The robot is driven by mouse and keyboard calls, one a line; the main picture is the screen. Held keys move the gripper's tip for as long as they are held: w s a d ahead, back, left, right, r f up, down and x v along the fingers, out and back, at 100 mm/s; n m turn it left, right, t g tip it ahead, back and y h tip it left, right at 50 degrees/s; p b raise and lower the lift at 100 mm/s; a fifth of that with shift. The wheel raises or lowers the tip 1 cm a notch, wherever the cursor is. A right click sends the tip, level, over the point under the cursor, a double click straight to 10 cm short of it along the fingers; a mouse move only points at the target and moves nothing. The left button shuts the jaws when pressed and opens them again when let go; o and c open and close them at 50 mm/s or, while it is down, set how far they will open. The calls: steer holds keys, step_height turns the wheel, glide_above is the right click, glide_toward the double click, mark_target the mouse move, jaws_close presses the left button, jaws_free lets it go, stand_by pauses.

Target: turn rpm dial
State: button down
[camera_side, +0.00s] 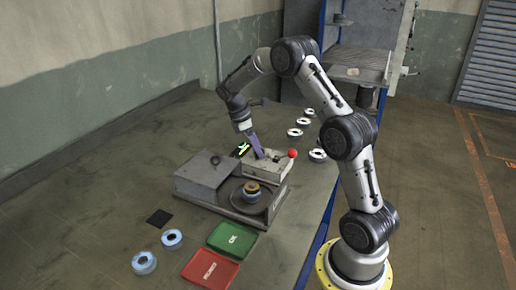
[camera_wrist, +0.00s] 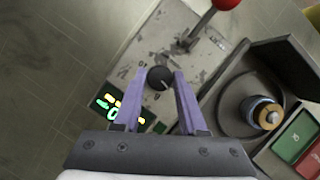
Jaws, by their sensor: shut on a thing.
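The rpm dial (camera_wrist: 160,77) is a small round black knob with a pale mark, on top of a worn grey control box (camera_wrist: 190,30). My gripper (camera_wrist: 158,74) has its two purple fingers on either side of the dial in the wrist view, shut on it. In the side view my gripper (camera_side: 258,152) reaches down, tilted, to the control box (camera_side: 268,166); the dial is hidden there by the fingers. A black display (camera_wrist: 108,108) with green and yellow glowing digits lies beside the dial, partly covered by a finger; the digits are not legible.
A lever with a red ball (camera_side: 292,153) rises beside the dial. A turntable holds a blue and yellow disc (camera_side: 251,190). Green (camera_side: 232,238) and red (camera_side: 210,268) trays lie in front. Blue discs (camera_side: 143,262) and white rings (camera_side: 318,155) sit on the table. The table's left is clear.

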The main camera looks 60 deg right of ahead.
steer(key=m+y, duration=0.1)
steer(key=m, duration=0.3)
steer(key=shift+d+m+y, duration=0.15)
steer(key=shift+m+y, duration=0.15)
steer(key=shift+y, duration=0.1)
steer(key=shift+d+m+y, duration=0.1)
steer(key=shift+m+y, duration=0.7)
steer(key=shift+m, duration=1.5)
steer(key=shift+c, duration=2.3)
jaws_free()
steer(key=shift+w+r, duration=0.1)
steer(key=shift+r, duration=0.05)
steer(key=v, duration=1.3)
steer(key=shift+w+r, duration=0.15)
steer(key=shift+w, duration=0.15)
steer(key=shift+d, duration=0.1)
